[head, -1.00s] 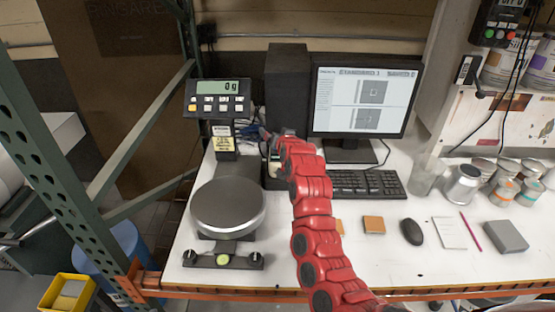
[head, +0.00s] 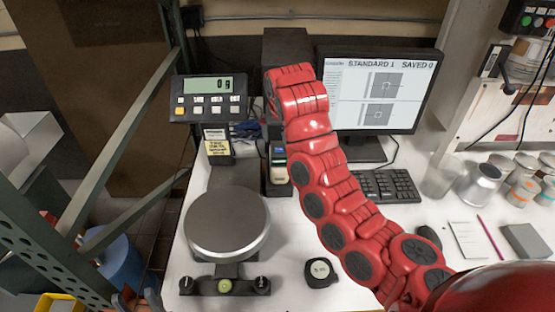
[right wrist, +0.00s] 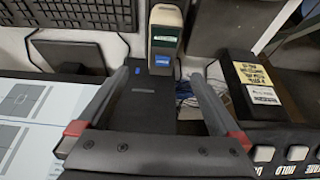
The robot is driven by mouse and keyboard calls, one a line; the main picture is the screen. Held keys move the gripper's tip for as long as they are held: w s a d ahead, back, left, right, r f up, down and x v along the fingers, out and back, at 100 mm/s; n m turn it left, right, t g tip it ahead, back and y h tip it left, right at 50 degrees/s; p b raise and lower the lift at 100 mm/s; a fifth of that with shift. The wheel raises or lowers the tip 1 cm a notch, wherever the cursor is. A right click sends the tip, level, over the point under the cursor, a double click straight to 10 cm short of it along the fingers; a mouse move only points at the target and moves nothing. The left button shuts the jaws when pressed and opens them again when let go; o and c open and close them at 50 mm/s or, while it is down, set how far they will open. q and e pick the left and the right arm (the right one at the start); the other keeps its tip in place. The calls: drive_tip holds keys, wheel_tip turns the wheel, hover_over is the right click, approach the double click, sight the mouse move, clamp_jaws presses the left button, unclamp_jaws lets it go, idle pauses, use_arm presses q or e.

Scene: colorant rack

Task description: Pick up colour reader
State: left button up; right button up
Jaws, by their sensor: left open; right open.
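In the head view the red arm hides that gripper and part of the holder. My left gripper (head: 132,300) is only partly in view at the bottom left edge, away from the reader.
A scale with a round pan (head: 227,222) and raised display (head: 209,98) stands left of the reader. The monitor (head: 385,90) and keyboard (head: 388,185) are to its right. A round black item (head: 319,272) lies in front. Cans (head: 480,184) stand at the right.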

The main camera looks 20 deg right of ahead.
drive_tip(key=b, duration=0.1)
approach(279, 153)
drive_tip(key=shift+s+x, duration=0.25)
drive_tip(key=shift+x, duration=0.9)
drive_tip(key=shift+w+d+f, duration=0.1)
drive_tip(key=shift+f, duration=0.3)
drive_tip(key=p+x, duration=0.1)
drive_tip(key=x, duration=0.4)
drive_tip(key=shift+d, duration=0.1)
drive_tip(key=shift+p, duration=0.4)
drive_tip(key=p+x, duration=0.1)
drive_tip(key=x, duration=0.1)
drive_tip(key=p+x, duration=0.1)
drive_tip(key=x, duration=0.1)
drive_tip(key=shift+w+r+p, duration=0.2)
drive_tip(key=shift+w+p, duration=0.15)
drive_tip(key=shift+p, duration=0.05)
drive_tip(key=shift+w+f, duration=0.15)
drive_tip(key=shift+f, duration=0.35)
clamp_jaws()
